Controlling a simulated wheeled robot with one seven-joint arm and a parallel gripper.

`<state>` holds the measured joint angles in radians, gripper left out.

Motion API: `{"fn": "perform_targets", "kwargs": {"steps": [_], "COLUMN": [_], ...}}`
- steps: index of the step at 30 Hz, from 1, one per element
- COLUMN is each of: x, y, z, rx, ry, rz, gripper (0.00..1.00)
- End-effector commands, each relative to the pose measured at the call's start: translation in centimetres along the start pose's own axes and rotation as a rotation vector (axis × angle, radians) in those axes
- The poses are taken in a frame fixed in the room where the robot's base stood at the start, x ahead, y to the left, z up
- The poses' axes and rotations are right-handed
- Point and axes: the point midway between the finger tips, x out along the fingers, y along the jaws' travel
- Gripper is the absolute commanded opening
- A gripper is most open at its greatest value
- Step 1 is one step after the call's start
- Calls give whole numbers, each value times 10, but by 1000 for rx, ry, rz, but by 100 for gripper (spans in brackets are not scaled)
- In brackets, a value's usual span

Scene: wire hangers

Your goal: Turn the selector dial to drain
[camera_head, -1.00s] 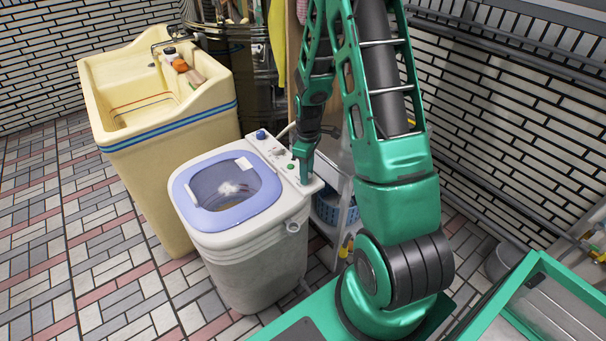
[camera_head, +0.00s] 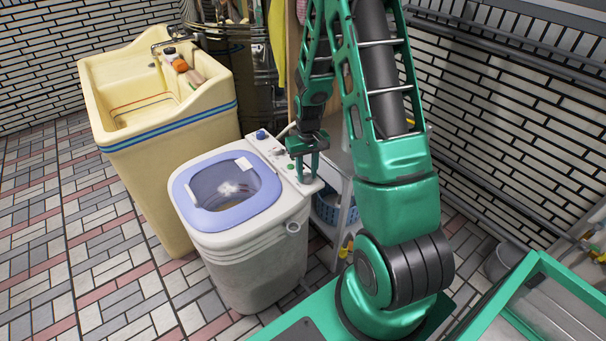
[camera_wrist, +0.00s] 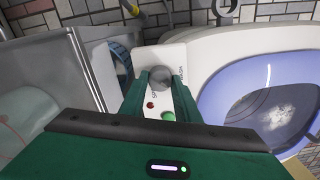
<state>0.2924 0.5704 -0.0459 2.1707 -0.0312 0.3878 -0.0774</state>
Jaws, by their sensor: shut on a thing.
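The white washing machine (camera_head: 250,268) stands upright on the tiled floor, its control panel (camera_head: 268,148) along the back edge of the top. A grey round selector dial (camera_wrist: 160,77) sits on the panel in the wrist view. My gripper (camera_head: 307,179) points down at the right end of the panel and is shut on the dial, one finger on each side.
A red button (camera_wrist: 150,105) and a green button (camera_wrist: 168,116) lie near the fingers. The open blue-rimmed tub (camera_head: 228,188) is left of the panel. A shelf with a blue basket (camera_head: 334,209) stands close on the right. A cream sink (camera_head: 165,150) is behind left.

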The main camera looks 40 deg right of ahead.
Motion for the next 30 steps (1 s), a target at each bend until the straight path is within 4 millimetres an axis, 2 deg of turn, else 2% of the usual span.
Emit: {"fn": "perform_targets", "kwargs": {"steps": [10, 27, 28, 30], "x": [1, 1, 1, 1], "y": [-1, -2, -2, -2], "z": [2, 2, 2, 2], "rx": [152, 183, 182, 183], "ry": [-5, -6, -6, -6], "rz": [-2, -2, -2, -2], "gripper": [7, 7, 31, 48]}}
